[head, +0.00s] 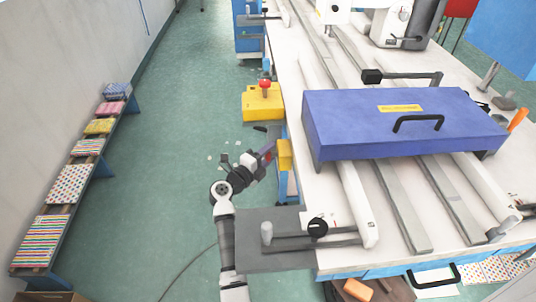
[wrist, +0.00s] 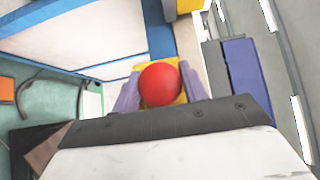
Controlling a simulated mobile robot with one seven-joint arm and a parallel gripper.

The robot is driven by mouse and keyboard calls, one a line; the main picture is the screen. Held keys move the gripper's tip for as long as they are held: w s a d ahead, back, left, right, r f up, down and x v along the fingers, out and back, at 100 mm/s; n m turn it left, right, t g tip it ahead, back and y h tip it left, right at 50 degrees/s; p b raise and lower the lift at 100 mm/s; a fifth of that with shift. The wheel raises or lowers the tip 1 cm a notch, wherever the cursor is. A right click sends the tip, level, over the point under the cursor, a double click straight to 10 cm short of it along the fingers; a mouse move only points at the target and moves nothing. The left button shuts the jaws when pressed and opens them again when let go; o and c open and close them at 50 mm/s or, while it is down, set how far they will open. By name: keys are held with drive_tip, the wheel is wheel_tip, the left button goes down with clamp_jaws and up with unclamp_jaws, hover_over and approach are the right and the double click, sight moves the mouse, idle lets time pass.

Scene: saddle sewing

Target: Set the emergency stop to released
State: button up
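The emergency stop is a red round button (wrist: 160,83) on a yellow box (wrist: 183,96) in the wrist view. In the head view the yellow box (head: 285,155) is fixed to the near left side of the sewing table, and its button is hidden behind my gripper (head: 268,150). My gripper's purple fingers (wrist: 160,92) stand one on each side of the red button, spread apart. Whether either finger touches the button I cannot tell. Whether the button is pressed in or out I cannot tell either.
A second yellow box with a red knob (head: 265,86) stands farther back, left of the table. A blue-violet cover with a black handle (head: 400,115) lies across the table (head: 290,75). A bench of folded fabrics (head: 68,184) lines the left wall. Green floor (head: 175,130) between is mostly open.

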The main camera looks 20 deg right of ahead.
drive_tip(key=c, duration=0.6)
drive_tip(key=shift+w+a+p, duration=0.15)
drive_tip(key=shift+a+p, duration=0.4)
drive_tip(key=o, duration=1.3)
drive_tip(key=shift+a, duration=0.15)
drive_tip(key=b+v, duration=0.2)
drive_tip(key=v, duration=1.1)
drive_tip(key=shift+a+b, duration=0.3)
